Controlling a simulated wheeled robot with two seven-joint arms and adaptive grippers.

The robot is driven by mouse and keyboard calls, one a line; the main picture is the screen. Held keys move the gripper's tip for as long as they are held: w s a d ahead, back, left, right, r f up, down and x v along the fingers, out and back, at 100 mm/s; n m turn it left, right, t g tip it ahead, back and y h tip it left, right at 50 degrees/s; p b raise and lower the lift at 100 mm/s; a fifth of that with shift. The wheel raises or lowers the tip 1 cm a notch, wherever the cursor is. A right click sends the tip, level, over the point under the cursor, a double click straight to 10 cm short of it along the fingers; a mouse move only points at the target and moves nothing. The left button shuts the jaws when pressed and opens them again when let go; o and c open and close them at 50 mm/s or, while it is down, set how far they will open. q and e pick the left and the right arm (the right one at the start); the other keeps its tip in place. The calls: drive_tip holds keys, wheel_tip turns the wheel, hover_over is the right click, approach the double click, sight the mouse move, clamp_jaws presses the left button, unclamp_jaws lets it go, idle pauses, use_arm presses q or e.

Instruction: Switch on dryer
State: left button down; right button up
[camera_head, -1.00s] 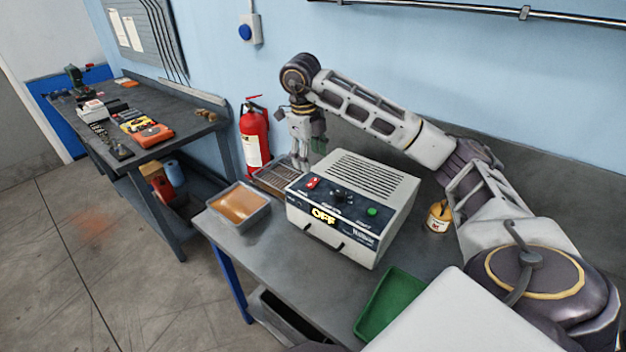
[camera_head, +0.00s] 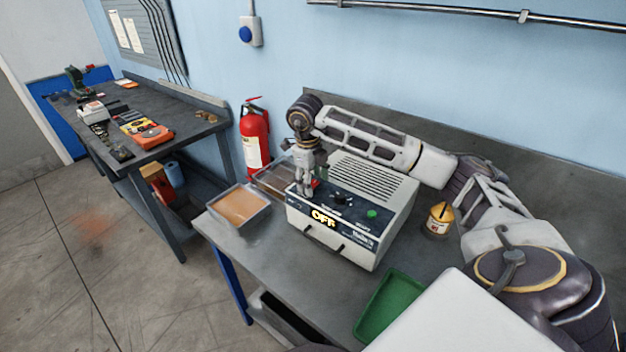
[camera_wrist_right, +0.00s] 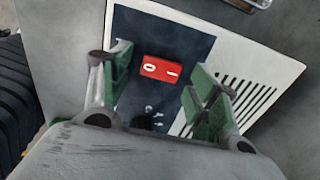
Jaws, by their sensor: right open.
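The dryer (camera_head: 362,222) is a white box with a dark blue front panel and a vented top, standing on the bench. Its lit display (camera_head: 323,217) reads OFF. A green button (camera_head: 371,214) and a dark knob (camera_head: 341,199) sit on the panel. The red rocker switch, marked 0 and 1, shows in the right wrist view (camera_wrist_right: 161,69); in the head view my gripper mostly hides it. My right gripper (camera_head: 304,190) is open and empty, pointing down over the panel's left end. In the wrist view its green-padded fingers (camera_wrist_right: 160,92) stand either side of the switch. My left gripper is not in view.
A tray of orange-brown material (camera_head: 265,222) stands left of the dryer, and a wire rack (camera_head: 270,180) lies behind it. A yellow-capped jar (camera_head: 438,219) and a green tray (camera_head: 385,308) are to the right. A fire extinguisher (camera_head: 254,140) stands behind the bench.

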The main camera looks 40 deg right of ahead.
sight(313, 185)
drive_tip(key=shift+c, duration=0.2)
drive_tip(key=c, duration=1)
drive_tip(key=shift+d+y, duration=0.15)
drive_tip(key=shift+y, duration=0.55)
drive_tip(key=o, duration=1)
drive_tip(key=shift+o, duration=0.2)
wheel_tip(313, 185, up, 12)
